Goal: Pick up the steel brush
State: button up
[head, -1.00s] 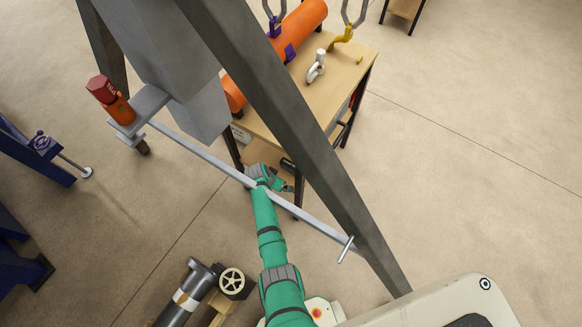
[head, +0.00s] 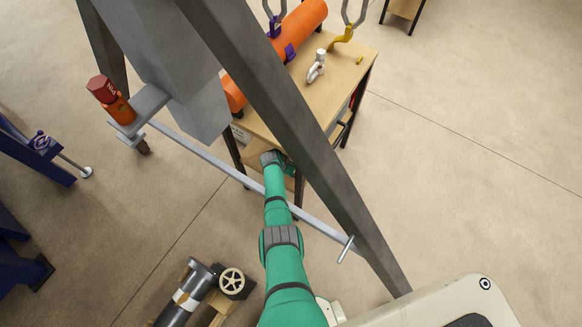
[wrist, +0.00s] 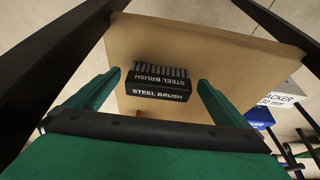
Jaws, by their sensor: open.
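The steel brush (wrist: 157,83) is a black box with white "STEEL BRUSH" lettering and a row of bristles or ridges along its top. It lies on a wooden shelf (wrist: 190,40) in the wrist view. My gripper (wrist: 158,86) is open, with one green finger on each side of the brush in the picture. I cannot tell whether the fingers have reached the brush's depth, and no contact shows. In the head view my green arm reaches under the workbench top (head: 335,85). The brush and the fingertips are hidden there.
A grey frame leg (head: 290,130) and a thin grey bar (head: 205,158) stand close to my arm. Dark bench legs flank the shelf. A white box (wrist: 284,95) and a blue box (wrist: 258,116) lie at right in the wrist view.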

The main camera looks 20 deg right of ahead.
jog(key=shift+x, duration=0.95)
jog(key=shift+c, duration=0.6)
jog(key=c, duration=0.9)
jog(key=shift+o, duration=0.2)
jog(key=shift+r, duration=0.25)
jog(key=s+a, duration=1.1)
jog(key=a, duration=0.3)
jog(key=shift+a, duration=0.1)
